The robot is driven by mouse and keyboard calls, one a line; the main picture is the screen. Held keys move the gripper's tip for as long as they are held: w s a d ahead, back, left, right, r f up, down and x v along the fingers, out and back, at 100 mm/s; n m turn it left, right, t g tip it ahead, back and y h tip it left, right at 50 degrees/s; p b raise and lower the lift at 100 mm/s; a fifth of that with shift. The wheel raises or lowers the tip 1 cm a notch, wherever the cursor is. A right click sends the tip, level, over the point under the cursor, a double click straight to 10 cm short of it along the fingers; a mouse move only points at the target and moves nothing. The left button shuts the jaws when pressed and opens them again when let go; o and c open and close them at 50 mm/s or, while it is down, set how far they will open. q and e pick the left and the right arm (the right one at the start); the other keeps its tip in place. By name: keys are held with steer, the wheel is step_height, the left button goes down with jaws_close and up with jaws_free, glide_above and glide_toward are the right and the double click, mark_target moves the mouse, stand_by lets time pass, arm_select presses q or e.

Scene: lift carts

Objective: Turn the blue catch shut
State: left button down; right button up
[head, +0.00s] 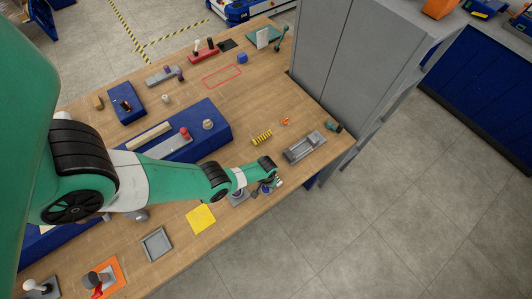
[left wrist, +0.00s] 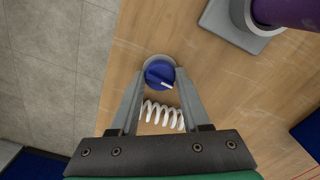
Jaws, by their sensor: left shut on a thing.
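The blue catch (left wrist: 159,73) is a round blue knob with a white mark on its face, set in a grey round seat. In the left wrist view the mark points right and slightly down. My left gripper (left wrist: 161,78) is shut on the catch, with one finger on each side of it. In the head view my left gripper (head: 273,186) is low at the near right edge of the wooden table, and it mostly hides the catch there. My right gripper is in neither view.
A white coil spring (left wrist: 163,115) shows between my fingers. A purple post on a grey base (left wrist: 240,25) stands close by. A yellow square (head: 201,219), a grey slotted block (head: 304,147) and a yellow spring (head: 262,137) lie around. A grey cabinet (head: 340,60) stands at the right.

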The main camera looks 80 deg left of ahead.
arm_select(q)
steer(key=shift+n, duration=0.5)
steer(key=shift+c, duration=2.2)
jaws_free()
steer(key=shift+o, duration=0.3)
steer(key=shift+r, duration=0.1)
